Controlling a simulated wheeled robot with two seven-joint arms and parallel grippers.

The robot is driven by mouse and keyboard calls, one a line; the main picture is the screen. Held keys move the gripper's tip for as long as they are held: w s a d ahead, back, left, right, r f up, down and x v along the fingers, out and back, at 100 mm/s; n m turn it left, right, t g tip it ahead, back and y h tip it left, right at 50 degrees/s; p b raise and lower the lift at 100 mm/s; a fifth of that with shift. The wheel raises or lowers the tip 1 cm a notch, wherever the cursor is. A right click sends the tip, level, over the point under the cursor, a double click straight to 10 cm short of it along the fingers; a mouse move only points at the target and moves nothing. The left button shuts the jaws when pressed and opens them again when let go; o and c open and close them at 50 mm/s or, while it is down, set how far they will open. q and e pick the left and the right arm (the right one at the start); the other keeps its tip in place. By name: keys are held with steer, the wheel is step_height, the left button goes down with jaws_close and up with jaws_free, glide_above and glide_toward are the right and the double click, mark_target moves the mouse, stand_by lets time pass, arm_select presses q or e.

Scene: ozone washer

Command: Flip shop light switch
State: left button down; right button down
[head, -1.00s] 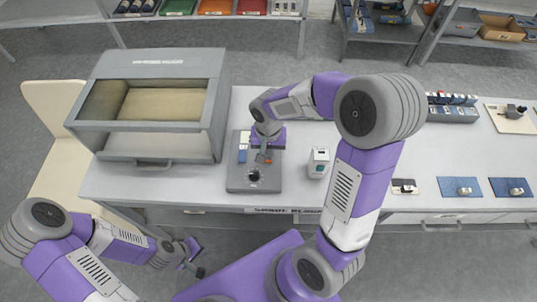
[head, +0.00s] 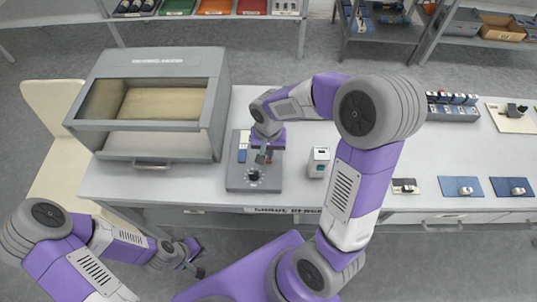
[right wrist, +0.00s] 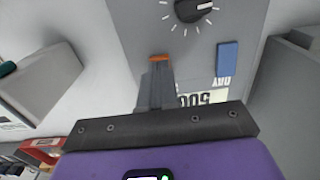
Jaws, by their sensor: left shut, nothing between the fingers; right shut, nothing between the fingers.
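A grey control panel (head: 233,178) lies on the bench, with a black knob (head: 254,176) and a blue piece (head: 242,156) on it. In the right wrist view the same knob (right wrist: 195,10) and blue piece (right wrist: 228,57) show, with a small orange piece (right wrist: 158,58) right at my fingertips. I cannot tell whether they touch it or which part is the light switch. My right gripper (head: 261,158) is shut and empty over the panel, pointing down. My left gripper (head: 200,272) is shut and empty, low in front of the bench.
A large grey cabinet with a window (head: 150,100) stands left of the panel. A small white box (head: 319,162) stands to its right. Blue mats (head: 452,190) and a row of parts (head: 452,108) are further right.

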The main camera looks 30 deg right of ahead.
steer(key=shift+f+b, duration=0.45)
steer(key=shift+f, duration=0.15)
steer(key=shift+r, duration=0.15)
step_height(320, 180, up, 7)
steer(key=p, duration=0.6)
stand_by(0.3)
stand_by(0.4)
